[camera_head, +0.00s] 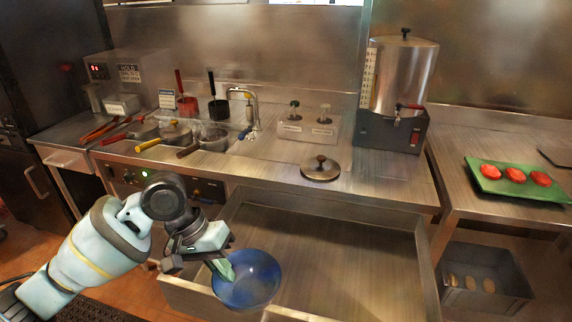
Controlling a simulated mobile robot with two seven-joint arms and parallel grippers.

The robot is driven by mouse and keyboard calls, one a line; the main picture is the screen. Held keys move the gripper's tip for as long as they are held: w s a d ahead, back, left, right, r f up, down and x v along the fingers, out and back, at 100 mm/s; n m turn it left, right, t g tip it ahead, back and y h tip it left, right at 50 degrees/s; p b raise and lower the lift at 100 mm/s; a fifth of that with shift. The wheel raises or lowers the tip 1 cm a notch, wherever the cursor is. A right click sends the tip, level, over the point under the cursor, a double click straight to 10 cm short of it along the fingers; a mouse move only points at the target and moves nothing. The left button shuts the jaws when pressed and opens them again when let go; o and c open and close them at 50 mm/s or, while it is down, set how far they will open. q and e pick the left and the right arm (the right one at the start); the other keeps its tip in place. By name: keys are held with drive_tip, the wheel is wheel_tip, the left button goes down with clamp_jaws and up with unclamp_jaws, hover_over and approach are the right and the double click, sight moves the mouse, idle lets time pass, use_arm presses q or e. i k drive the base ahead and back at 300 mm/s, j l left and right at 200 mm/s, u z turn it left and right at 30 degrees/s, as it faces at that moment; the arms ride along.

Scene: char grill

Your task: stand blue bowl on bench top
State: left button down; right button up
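The blue bowl (258,290) is in the lower middle of the head view, upright or slightly tilted, with its open top facing me. My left gripper (222,268) is at the bowl's left rim and appears shut on it, with one fingertip inside the bowl. The bowl overlaps the front edge of the open drawer; its height above the drawer floor is hard to tell. The steel bench top (385,188) lies behind and above the drawer. My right gripper is not in view.
The wide open drawer (350,275) looks empty. On the bench stand a round lid (320,168), several pans (176,133) at left, and a steel urn (402,75) at back right. A green tray (515,178) with red items lies at far right. The front right bench is clear.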

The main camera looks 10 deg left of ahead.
sight(255, 158)
drive_tip(key=i+j+z, duration=0.2)
drive_tip(key=j+z, duration=0.15)
drive_tip(key=j, duration=0.3)
drive_tip(key=i+j+z, duration=0.15)
drive_tip(key=j+z, duration=0.2)
drive_tip(key=j, duration=0.3)
drive_tip(key=j+z, duration=0.4)
drive_tip(key=j, duration=0.3)
